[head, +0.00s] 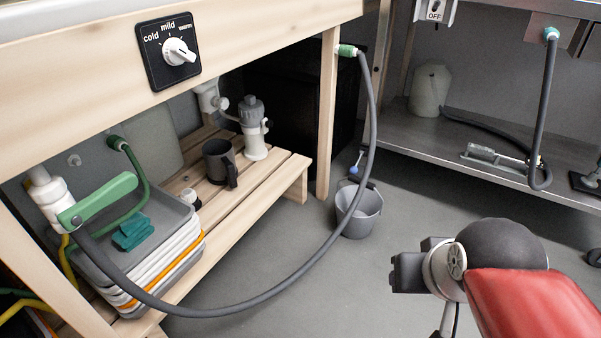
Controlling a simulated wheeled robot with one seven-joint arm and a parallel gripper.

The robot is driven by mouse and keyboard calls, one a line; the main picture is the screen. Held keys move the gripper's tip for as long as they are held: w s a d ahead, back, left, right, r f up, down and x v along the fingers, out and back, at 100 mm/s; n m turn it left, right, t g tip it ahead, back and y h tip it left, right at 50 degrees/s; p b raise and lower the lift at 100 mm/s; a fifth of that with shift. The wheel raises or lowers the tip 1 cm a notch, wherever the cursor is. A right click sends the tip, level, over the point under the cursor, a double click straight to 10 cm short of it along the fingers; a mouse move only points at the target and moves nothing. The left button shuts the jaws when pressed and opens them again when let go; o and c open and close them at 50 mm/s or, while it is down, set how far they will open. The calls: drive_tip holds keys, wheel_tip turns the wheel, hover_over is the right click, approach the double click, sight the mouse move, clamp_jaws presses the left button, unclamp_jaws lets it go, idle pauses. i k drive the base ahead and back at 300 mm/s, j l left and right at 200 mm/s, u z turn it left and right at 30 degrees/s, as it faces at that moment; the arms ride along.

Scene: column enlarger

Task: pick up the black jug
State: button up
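The black jug (219,161) stands upright on the slatted wooden shelf under the bench, with its handle toward the right. It looks dark grey to black, and its open top faces up. My arm shows at the lower right, well apart from the jug and out over the floor. No gripper fingers can be made out in the head view.
A grey-white pump-like fitting (254,130) stands right behind the jug. A stack of grey trays (160,262) with a teal cloth (133,232) lies to its left. A grey hose (369,130) loops in front of the shelf. A grey bucket (357,215) stands on open floor.

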sight(218, 154)
drive_tip(key=i+l, duration=0.4)
drive_tip(key=i+l+u, duration=0.25)
drive_tip(key=i+l, duration=0.15)
drive_tip(key=i+l+u, duration=0.55)
drive_tip(key=i+l, duration=0.2)
drive_tip(key=l, duration=0.3)
drive_tip(key=j+u, duration=0.1)
drive_tip(key=u, duration=0.35)
drive_tip(key=j+u, duration=0.1)
drive_tip(key=u, duration=0.35)
drive_tip(key=i+u, duration=0.1)
drive_tip(key=u, duration=0.4)
drive_tip(key=j+u, duration=0.1)
drive_tip(key=u, duration=0.35)
drive_tip(key=i+j, duration=0.1)
drive_tip(key=i, duration=0.2)
